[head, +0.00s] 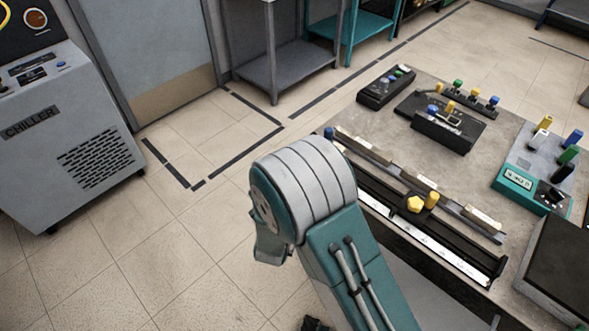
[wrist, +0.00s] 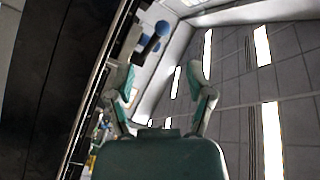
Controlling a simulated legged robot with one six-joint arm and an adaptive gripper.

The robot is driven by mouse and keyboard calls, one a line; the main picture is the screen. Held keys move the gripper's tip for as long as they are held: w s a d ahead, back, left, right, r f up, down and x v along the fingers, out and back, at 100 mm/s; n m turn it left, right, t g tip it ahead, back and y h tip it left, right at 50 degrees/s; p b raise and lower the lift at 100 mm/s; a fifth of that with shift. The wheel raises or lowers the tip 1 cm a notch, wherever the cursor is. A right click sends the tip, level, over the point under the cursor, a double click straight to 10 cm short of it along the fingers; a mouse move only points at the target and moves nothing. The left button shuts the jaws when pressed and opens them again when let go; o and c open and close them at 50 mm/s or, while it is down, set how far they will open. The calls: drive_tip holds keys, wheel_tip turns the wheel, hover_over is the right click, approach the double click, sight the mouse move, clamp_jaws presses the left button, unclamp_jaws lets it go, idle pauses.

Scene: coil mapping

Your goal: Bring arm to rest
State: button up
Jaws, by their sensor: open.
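My arm shows in the head view as a teal and light grey link with a large rounded joint, rising beside the workbench (head: 442,291). My gripper (wrist: 161,82) shows in the wrist view with its two teal and grey fingers spread apart. Nothing is between the fingers. The gripper cannot be made out in the head view. The wrist view looks up past the fingers toward a ceiling with bright strip lights (wrist: 271,140).
The workbench holds a black rail fixture (head: 430,240), a black block with coloured knobs (head: 448,132) and a teal instrument box (head: 515,183). A grey chiller (head: 75,130) stands at left. A grey shelf cart (head: 285,70) stands at the back. Tiled floor between is clear.

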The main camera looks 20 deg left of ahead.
drive_tip(key=shift+s, duration=0.15)
idle(0.3)
drive_tip(key=w+d+r+n+g+y, duration=0.1)
drive_tip(key=w+d+r+n+g, duration=0.15)
drive_tip(key=d+r, duration=0.55)
drive_tip(key=w+d+r+n+g+y, duration=0.15)
drive_tip(key=d+r+g, duration=0.25)
drive_tip(key=d+r, duration=0.45)
drive_tip(key=s+d+r+n+g+h, duration=0.2)
drive_tip(key=s+d+r, duration=0.1)
drive_tip(key=s+d, duration=0.6)
drive_tip(key=s+d+r+n+g+h, duration=0.3)
drive_tip(key=s+d, duration=0.7)
drive_tip(key=s, duration=0.4)
drive_tip(key=shift+d+r+g, duration=0.15)
drive_tip(key=shift+r+g, duration=0.15)
drive_tip(key=shift+g, duration=0.05)
